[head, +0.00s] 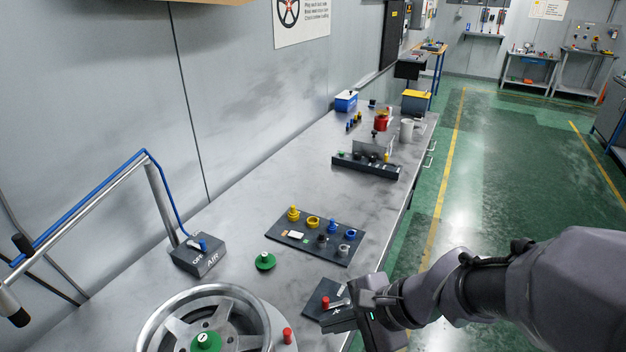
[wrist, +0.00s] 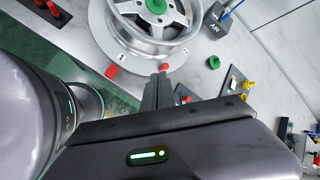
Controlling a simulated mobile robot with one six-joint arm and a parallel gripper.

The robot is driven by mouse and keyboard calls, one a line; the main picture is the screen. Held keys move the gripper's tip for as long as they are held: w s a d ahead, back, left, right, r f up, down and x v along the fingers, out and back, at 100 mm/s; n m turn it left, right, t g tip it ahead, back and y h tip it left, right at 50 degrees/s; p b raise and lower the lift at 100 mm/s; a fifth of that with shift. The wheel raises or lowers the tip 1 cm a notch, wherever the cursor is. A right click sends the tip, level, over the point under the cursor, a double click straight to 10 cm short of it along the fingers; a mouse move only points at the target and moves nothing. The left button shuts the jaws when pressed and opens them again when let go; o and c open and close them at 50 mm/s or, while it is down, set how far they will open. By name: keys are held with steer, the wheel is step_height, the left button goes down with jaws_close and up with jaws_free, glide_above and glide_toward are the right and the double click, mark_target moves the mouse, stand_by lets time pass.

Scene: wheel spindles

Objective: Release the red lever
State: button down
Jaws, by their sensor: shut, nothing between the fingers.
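A dark plate (head: 312,302) at the bench's front edge carries a silver bar and a red knob (head: 325,302), which look like a lever. The red knob shows partly in the wrist view (wrist: 187,99), beside my fingers. A red upright peg (head: 288,336) stands on the rim of the wheel's base; it shows just beyond my fingertips in the wrist view (wrist: 165,67). A red block (wrist: 112,71) lies by the label 1. Which is the red lever I cannot tell for certain. My gripper (head: 326,324) is shut and empty, just in front of the dark plate; contact is unclear.
A silver wheel (head: 160,318) with a green hub knob (head: 205,341) sits on the bench at the near left. A green knob (head: 265,261), a dark tray (head: 290,248) of coloured parts and an AIR box (head: 190,262) stand behind. Open floor lies right.

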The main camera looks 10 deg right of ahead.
steer(key=w+d+f+m+t+h+p, duration=0.1)
steer(key=w+d+f+m+t+p, duration=0.2)
steer(key=d+f+m, duration=0.8)
steer(key=w+m, duration=0.2)
steer(key=shift+w+d+m, duration=0.2)
steer(key=shift+w+m, duration=0.15)
steer(key=shift+m, duration=0.05)
steer(key=b, duration=0.3)
glide_toward(328, 305)
step_height(328, 305, down, 4)
steer(key=shift+w+a+f, duration=0.1)
steer(key=shift+w+a, duration=0.95)
steer(key=shift+w, duration=0.15)
steer(key=shift+w+a, duration=0.3)
steer(key=shift+w, duration=0.1)
steer(key=shift+t, duration=0.3)
